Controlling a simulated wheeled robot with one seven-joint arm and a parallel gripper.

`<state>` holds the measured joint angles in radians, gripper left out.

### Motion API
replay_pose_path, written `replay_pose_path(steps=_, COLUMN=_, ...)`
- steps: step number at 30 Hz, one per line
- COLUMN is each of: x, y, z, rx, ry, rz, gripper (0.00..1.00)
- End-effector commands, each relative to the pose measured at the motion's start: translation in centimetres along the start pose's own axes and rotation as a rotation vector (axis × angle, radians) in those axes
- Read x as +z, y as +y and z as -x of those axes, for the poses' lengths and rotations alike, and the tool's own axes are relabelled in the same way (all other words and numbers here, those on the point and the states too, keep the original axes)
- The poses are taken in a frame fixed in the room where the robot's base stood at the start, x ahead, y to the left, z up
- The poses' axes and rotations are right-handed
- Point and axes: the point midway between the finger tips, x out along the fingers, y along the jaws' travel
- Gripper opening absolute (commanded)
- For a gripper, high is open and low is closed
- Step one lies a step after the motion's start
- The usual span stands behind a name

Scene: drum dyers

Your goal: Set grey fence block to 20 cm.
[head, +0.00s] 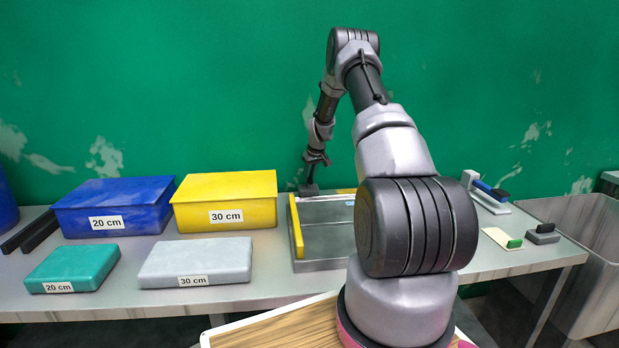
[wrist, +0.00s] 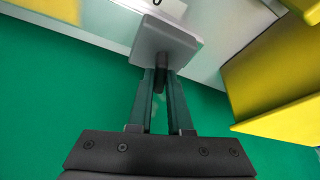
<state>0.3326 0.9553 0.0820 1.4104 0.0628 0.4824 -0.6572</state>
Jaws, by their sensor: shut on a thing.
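The grey fence block (wrist: 168,42) shows in the wrist view with a dark upright post on top. My gripper (wrist: 160,80) is shut on this post, the two fingers on either side of it. In the head view the gripper (head: 316,160) is at the back left of a grey metal bed, pointing down, with the block (head: 309,189) below it near the top end of a yellow bar (head: 297,228). A pale strip (head: 338,193) runs along the back of the bed. Its scale marks are too small to read.
A blue box labelled 20 cm (head: 115,205) and a yellow box labelled 30 cm (head: 225,199) stand left. In front are a green slab labelled 20 cm (head: 73,267) and a grey slab labelled 30 cm (head: 196,262). A small grey block (head: 543,236) lies at right.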

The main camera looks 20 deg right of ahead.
Motion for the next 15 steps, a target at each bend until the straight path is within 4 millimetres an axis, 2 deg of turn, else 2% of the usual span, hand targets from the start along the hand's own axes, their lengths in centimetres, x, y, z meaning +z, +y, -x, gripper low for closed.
replay_pose_path(steps=15, x=-0.19, y=-0.57, z=-0.03, rx=0.189, ry=0.000, rz=-0.448, gripper=0.00)
